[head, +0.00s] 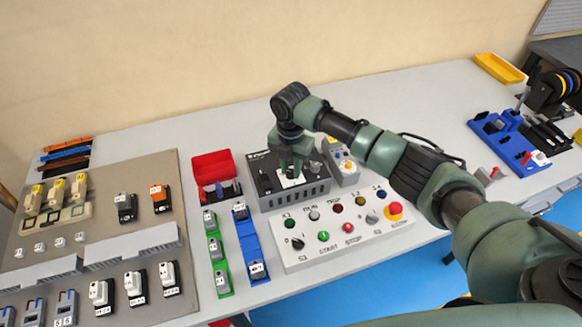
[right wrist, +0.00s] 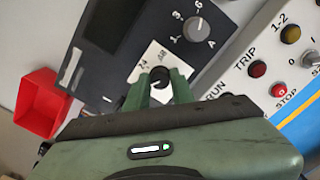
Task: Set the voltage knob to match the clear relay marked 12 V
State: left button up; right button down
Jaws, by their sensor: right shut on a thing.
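My right gripper (head: 291,172) reaches down onto a dark control box (head: 262,172) at the middle of the table. In the right wrist view its fingers (right wrist: 160,84) are shut around a small black knob (right wrist: 159,75) on a white plate (right wrist: 150,58). The plate carries printed numbers; one reads as 24, and the fingers hide part of the scale. Several relays, such as a black-and-white one (head: 125,207), sit on the grey board at left. Which one is clear and marked 12 V I cannot tell. My left gripper is not in view.
A grey lettered knob (right wrist: 196,28) sits near the gripped one. A white button panel (head: 335,243) with a red-and-yellow emergency stop (head: 394,210) lies in front of the box. A red bin (head: 212,166) stands at left.

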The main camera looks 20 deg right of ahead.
aim_at(291, 171)
jog(key=shift+r, duration=0.1)
dwell(0.4)
jog(key=c, duration=1.2)
grip_release()
notch_tip(291, 171, up, 8)
jog(key=shift+f+b, duration=0.15)
jog(key=shift+b, duration=0.8)
